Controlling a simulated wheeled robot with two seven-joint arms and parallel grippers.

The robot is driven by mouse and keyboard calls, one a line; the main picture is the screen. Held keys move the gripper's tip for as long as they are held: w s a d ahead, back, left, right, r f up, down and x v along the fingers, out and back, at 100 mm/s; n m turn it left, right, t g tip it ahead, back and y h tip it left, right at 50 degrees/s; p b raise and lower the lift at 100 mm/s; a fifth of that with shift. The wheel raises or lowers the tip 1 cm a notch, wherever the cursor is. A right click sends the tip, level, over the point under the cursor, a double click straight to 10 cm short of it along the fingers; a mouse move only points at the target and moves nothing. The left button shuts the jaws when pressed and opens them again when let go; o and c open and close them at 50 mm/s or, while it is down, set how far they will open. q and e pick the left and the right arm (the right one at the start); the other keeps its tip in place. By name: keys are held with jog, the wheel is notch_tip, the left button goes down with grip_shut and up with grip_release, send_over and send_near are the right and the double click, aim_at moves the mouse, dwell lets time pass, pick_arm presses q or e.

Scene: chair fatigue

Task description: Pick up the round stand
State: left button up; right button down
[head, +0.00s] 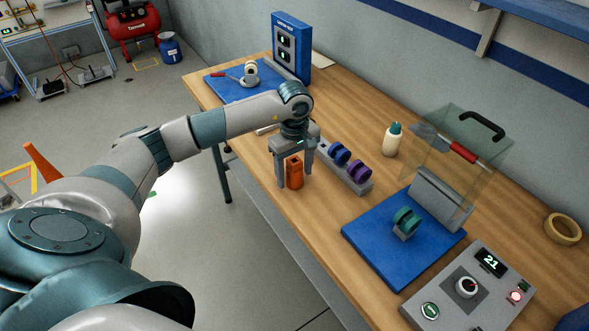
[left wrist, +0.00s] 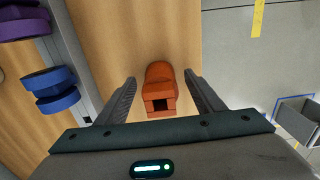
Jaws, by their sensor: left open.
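My left gripper (head: 294,179) is open and points down near the table's front edge. Its fingers stand on either side of an orange piece (head: 295,172). In the left wrist view the orange piece (left wrist: 160,88) has a rounded end and a square dark slot, and lies between the fingers with gaps on both sides. A small grey round stand (head: 249,80) with a cream ring on it is on the blue mat at the table's far end, beyond my left gripper. My right gripper is not seen.
A grey rack (head: 345,172) with blue and purple discs is right of the orange piece. A blue mat (head: 385,265) holds a teal disc beside a clear guard (head: 452,160). A control box (head: 470,292), a bottle (head: 392,140) and a blue cabinet (head: 291,47) also stand on the table.

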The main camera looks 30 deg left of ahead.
pick_arm(q)
jog(key=shift+f, duration=0.25)
jog(key=shift+r, duration=0.1)
jog(key=c, duration=1.6)
jog(key=shift+o, duration=0.2)
jog(key=shift+r, duration=0.1)
